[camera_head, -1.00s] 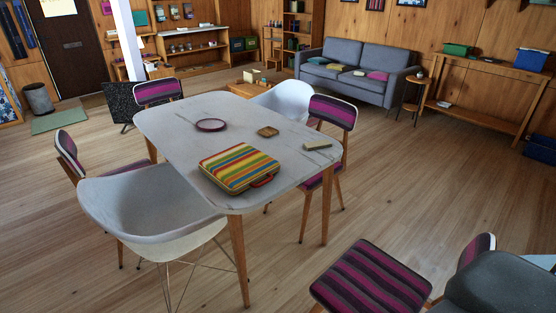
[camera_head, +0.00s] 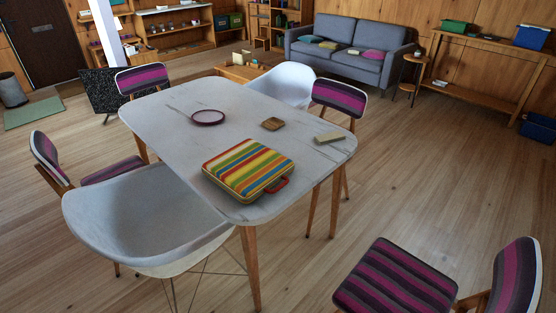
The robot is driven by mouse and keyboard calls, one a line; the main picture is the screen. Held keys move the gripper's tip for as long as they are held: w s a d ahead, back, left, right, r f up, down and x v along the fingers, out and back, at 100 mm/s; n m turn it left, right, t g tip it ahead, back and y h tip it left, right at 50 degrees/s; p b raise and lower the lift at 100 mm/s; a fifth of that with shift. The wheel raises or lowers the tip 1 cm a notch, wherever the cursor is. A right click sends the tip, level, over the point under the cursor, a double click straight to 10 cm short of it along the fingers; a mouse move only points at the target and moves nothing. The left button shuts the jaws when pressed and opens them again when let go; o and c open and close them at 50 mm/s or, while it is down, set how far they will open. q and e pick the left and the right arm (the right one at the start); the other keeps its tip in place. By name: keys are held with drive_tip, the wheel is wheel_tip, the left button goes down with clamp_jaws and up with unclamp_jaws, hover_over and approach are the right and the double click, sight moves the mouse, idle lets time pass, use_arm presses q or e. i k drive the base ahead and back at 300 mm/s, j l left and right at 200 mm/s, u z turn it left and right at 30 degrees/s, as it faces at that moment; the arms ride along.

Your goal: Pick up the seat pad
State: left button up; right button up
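A thick square pad with rainbow stripes and a red handle (camera_head: 248,167), which looks like the seat pad, lies flat on the white table (camera_head: 180,120). It is near the table's front corner, with the handle toward the lower right. Nothing covers it. Neither of my grippers is in view.
A plum ring-shaped dish (camera_head: 208,117), a small wooden dish (camera_head: 272,124) and a pale block (camera_head: 329,137) share the table. A white tub chair (camera_head: 140,220) blocks the near left side. A striped chair (camera_head: 395,280) stands lower right. Floor right of the table (camera_head: 420,170) is clear.

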sight(248, 170)
drive_tip(key=i+j+z, duration=0.45)
drive_tip(key=j+z, duration=0.25)
